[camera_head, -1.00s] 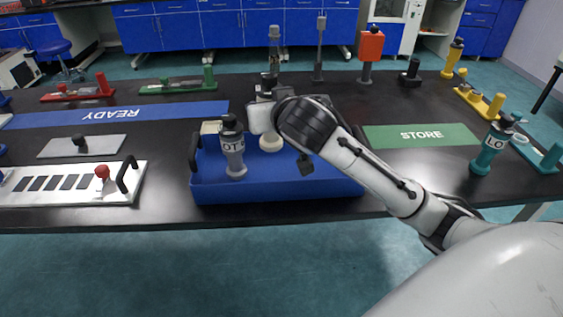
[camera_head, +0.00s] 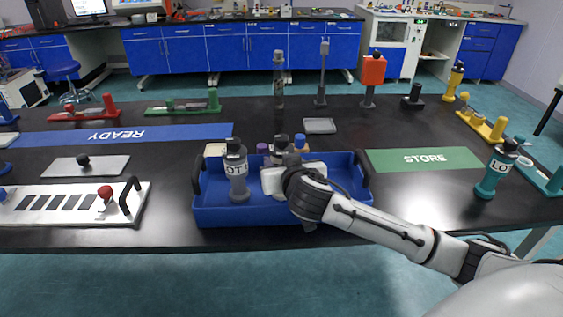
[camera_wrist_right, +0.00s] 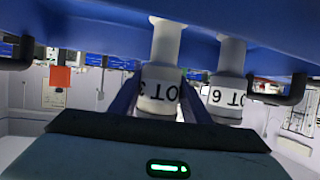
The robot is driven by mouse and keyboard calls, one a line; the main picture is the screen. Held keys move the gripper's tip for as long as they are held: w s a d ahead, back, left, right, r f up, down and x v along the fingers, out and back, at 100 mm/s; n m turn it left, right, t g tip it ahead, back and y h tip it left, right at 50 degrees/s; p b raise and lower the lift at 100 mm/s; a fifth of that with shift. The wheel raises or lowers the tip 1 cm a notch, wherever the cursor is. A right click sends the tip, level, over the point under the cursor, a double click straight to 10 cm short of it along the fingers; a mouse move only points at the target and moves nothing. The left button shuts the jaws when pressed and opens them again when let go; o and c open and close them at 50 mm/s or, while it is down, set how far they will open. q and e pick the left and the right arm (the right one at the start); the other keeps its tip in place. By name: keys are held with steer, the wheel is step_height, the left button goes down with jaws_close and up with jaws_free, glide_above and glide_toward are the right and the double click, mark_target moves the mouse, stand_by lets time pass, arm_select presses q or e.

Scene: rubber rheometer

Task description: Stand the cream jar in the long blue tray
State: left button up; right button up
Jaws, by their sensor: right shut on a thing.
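The cream jar, with a LOT 3 label, shows in the right wrist view (camera_wrist_right: 160,92), upside down in that picture, between my right gripper's two fingers. The right gripper (camera_wrist_right: 165,100) is shut on it. In the head view my right gripper (camera_head: 284,172) is over the long blue tray (camera_head: 225,216) and hides most of the jar; a dark cap (camera_head: 281,144) shows above it. The jar looks upright and low in the tray; I cannot tell whether its base touches the floor. A grey LOT 6 jar (camera_head: 237,180) stands in the tray just left. My left gripper is out of view.
Purple-topped (camera_head: 262,148) and blue-topped (camera_head: 300,143) items show beyond the held jar, partly hidden. The tray has dark end handles (camera_head: 197,175). A grey plate (camera_head: 320,126) lies behind it. The green STORE mat (camera_head: 425,160) and a teal jar (camera_head: 494,172) are to the right.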

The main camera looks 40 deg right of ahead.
steer(key=shift+f, duration=0.1)
steer(key=o, duration=1.1)
steer(key=shift+o, duration=0.2)
steer(key=shift+r, duration=0.2)
steer(key=v, duration=1.2)
